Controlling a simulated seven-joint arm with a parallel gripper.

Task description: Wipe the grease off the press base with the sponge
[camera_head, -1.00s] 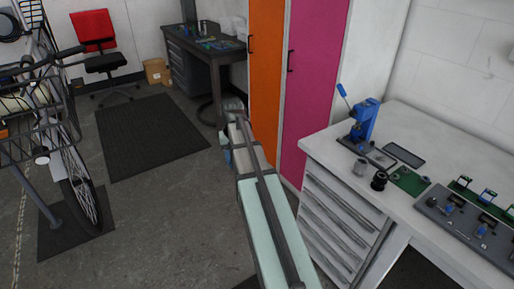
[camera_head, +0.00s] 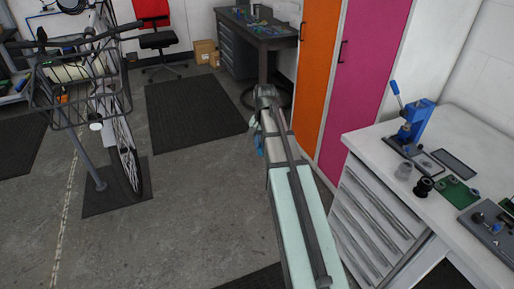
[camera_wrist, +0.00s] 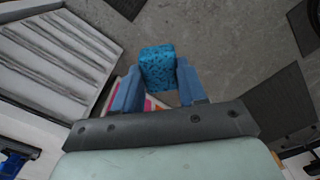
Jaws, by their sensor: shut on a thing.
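A blue speckled sponge (camera_wrist: 158,68) sits between the two blue fingers of my gripper (camera_wrist: 157,85) in the wrist view. My gripper is shut on it and holds it in the air above the grey floor. In the head view my arm reaches away from the camera, and a bit of blue shows by its far end (camera_head: 259,141). The blue press (camera_head: 415,122) with its raised lever stands on the white workbench at the right, well apart from my gripper. Its dark base (camera_head: 401,146) is small in view, and I cannot make out grease on it.
The white workbench (camera_head: 377,143) has drawers and holds a dark tray (camera_head: 455,163), a green mat (camera_head: 457,193) and small cylinders. Orange (camera_head: 302,70) and pink (camera_head: 362,80) lockers stand behind my arm. A cargo bike (camera_head: 125,150) stands at the left. Open floor lies between.

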